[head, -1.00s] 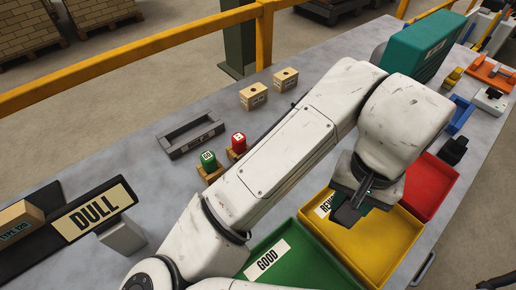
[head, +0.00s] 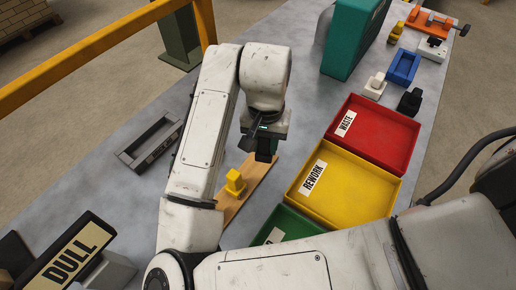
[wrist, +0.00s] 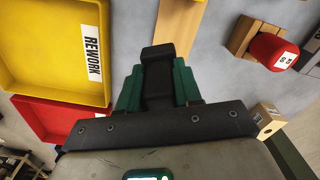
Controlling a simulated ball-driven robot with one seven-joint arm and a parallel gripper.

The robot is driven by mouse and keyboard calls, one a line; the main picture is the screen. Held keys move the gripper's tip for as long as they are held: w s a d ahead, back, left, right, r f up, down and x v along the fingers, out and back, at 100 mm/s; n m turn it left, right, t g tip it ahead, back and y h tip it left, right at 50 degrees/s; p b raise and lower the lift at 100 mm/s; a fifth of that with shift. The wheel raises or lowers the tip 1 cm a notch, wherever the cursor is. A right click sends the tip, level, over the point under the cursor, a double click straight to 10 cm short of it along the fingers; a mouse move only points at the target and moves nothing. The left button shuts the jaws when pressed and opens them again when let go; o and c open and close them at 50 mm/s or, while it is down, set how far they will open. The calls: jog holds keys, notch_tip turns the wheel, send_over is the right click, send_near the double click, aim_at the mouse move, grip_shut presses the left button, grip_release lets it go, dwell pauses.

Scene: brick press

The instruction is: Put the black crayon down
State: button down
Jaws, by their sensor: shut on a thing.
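My gripper (head: 265,155) is over the table near the far end of a narrow wooden strip (head: 250,192), left of the yellow tray. In the wrist view, its green fingers (wrist: 158,88) are shut on a black blocky piece, which I take for the black crayon (wrist: 157,62). A yellow blocky piece (head: 235,183) stands on the strip, closer to my arm.
The yellow REWORK tray (head: 300,192), red WASTE tray (head: 345,122) and green tray (head: 285,215) lie to the right. A black piece (head: 410,102) and a white piece (head: 375,88) stand beyond. A red-topped piece (wrist: 270,50) is near the strip.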

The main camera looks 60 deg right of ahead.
aim_at(259, 151)
jog(key=shift+w+d+f, duration=0.15)
jog(key=shift+w+f, duration=0.35)
jog(key=shift+f, duration=0.15)
jog(key=shift+w+d+f, duration=0.15)
jog(key=shift+w+f, duration=0.35)
jog(key=shift+f, duration=0.1)
jog(key=shift+w+f, duration=0.1)
jog(key=shift+f, duration=1.55)
jog(key=c, duration=0.8)
grip_release()
jog(key=shift+f, duration=0.1)
notch_tip(259, 151, up, 12)
jog(key=shift+r, duration=0.15)
